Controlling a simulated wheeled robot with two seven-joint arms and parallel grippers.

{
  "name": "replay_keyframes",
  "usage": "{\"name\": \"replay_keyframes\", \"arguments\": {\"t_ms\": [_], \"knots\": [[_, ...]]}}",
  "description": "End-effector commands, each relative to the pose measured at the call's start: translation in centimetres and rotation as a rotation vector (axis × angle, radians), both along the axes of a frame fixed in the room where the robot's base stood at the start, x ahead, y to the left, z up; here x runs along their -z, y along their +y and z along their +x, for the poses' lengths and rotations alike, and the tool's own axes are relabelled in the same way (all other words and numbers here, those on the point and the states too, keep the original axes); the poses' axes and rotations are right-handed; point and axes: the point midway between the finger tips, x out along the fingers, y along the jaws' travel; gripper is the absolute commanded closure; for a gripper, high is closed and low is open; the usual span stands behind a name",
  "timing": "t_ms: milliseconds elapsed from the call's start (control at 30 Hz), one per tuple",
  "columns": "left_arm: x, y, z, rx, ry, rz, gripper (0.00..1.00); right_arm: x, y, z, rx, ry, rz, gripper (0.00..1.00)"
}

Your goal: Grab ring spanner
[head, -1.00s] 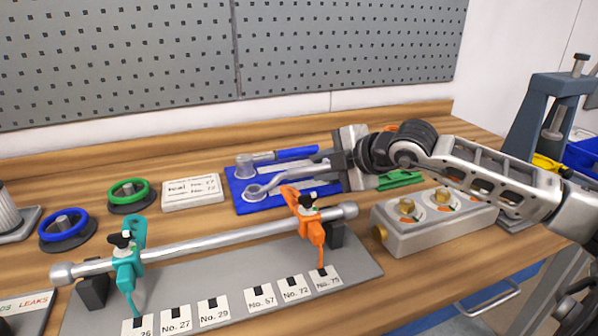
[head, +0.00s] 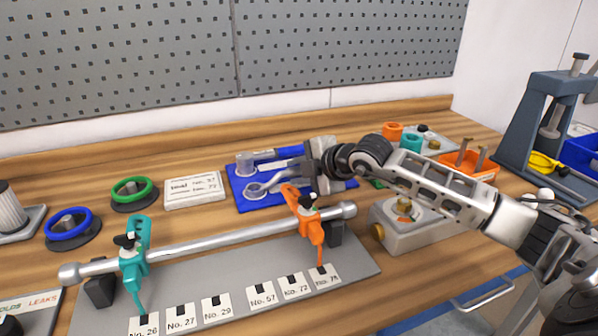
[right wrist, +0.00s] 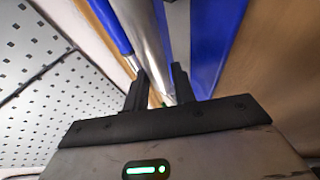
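The ring spanner (head: 262,190) is silver and lies on a blue tray (head: 245,207), its ring end toward the left in the head view. Its handle runs right, under my right gripper (head: 290,168), which hides the far part. In the right wrist view, the spanner's shiny shank (right wrist: 143,35) passes between the two dark fingertips (right wrist: 158,88). The fingers are apart, and I see no clear grip on the shank. My left gripper is not in view.
A second, blue-handled tool (head: 246,165) lies behind the spanner on the tray. In front stands a rod fixture with an orange clamp (head: 305,215) and a teal clamp (head: 133,262). A grey block (head: 392,233) stands right. The pegboard (head: 330,60) is behind.

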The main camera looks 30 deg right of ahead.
Motion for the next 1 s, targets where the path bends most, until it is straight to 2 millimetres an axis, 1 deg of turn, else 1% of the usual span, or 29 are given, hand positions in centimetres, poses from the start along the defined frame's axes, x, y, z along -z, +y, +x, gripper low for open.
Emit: {"name": "replay_keyframes", "arguments": {"t_ms": [33,67,100,467,633,733,833,967,1000], "knots": [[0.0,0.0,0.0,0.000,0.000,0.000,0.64,0.0,0.0,0.0,0.000,0.000,0.000,0.87],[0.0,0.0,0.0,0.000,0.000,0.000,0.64,0.0,0.0,0.0,0.000,0.000,0.000,0.95],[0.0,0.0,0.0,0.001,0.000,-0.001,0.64,0.0,0.0,0.0,0.000,0.000,0.000,1.00],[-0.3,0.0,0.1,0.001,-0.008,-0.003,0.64,-0.4,0.0,0.0,0.001,-0.003,0.001,1.00],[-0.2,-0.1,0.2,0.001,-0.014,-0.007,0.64,-1.8,0.0,0.0,0.000,-0.006,0.002,1.00],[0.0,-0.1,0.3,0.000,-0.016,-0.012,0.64,-3.4,0.0,0.0,0.000,-0.008,0.003,1.00],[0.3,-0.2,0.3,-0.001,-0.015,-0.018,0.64,-5.3,0.1,-2.0,-0.002,-0.006,-0.006,1.00],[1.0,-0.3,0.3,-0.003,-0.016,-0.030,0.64,-8.7,0.3,-4.9,-0.001,-0.007,-0.007,1.00],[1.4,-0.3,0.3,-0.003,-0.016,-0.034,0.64,-9.0,0.3,-5.9,0.000,-0.003,-0.010,1.00]]}}
